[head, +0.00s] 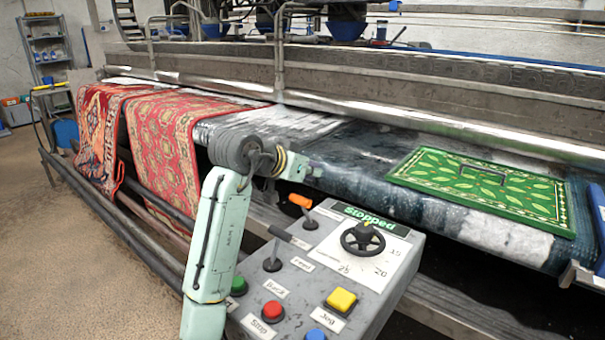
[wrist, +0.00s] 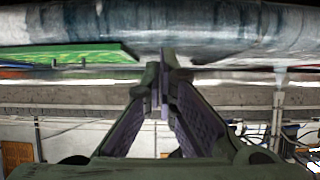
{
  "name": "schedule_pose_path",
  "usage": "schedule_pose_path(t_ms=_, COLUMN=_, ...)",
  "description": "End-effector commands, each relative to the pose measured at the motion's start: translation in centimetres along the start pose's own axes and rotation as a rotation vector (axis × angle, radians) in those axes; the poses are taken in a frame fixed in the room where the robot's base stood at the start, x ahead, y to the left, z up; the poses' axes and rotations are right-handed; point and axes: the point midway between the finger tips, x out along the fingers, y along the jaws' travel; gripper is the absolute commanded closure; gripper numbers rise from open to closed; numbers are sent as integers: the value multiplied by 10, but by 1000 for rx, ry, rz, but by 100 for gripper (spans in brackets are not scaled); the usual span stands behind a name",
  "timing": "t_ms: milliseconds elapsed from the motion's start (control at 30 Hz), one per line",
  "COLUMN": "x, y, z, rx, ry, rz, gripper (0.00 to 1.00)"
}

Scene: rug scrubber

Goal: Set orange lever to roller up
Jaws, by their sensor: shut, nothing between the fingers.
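The orange lever (head: 300,202) stands on the top left of the grey control panel, its orange grip tilted to the left. My gripper (head: 312,170) is just above and behind the lever in the head view, small and partly dark against the roller, and appears apart from it. In the wrist view my gripper (wrist: 161,82) has its fingertips together with nothing between them. The lever is not visible in the wrist view. Any label at the lever is too small to read.
The control panel (head: 378,268) also carries a black lever (head: 276,247), a black dial (head: 362,240), a "Stopped" display (head: 370,219), and red (head: 272,311) and yellow (head: 341,300) buttons.

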Motion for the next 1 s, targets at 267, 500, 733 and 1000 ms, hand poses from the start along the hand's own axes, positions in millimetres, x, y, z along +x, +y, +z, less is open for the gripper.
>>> schedule_pose_path(t_ms=267, x=-67, y=-3, z=1, rx=0, ry=8, rz=-9, gripper=100)
schedule_pose_path(t_ms=500, x=-93, y=-3, z=0, rx=-1, ry=5, rz=-7, gripper=100)
schedule_pose_path(t_ms=733, x=-96, y=-3, z=0, rx=-2, ry=5, rz=-7, gripper=100)
schedule_pose_path(t_ms=1000, x=-104, y=-13, z=-10, rx=-15, ry=81, rz=-55, gripper=100)
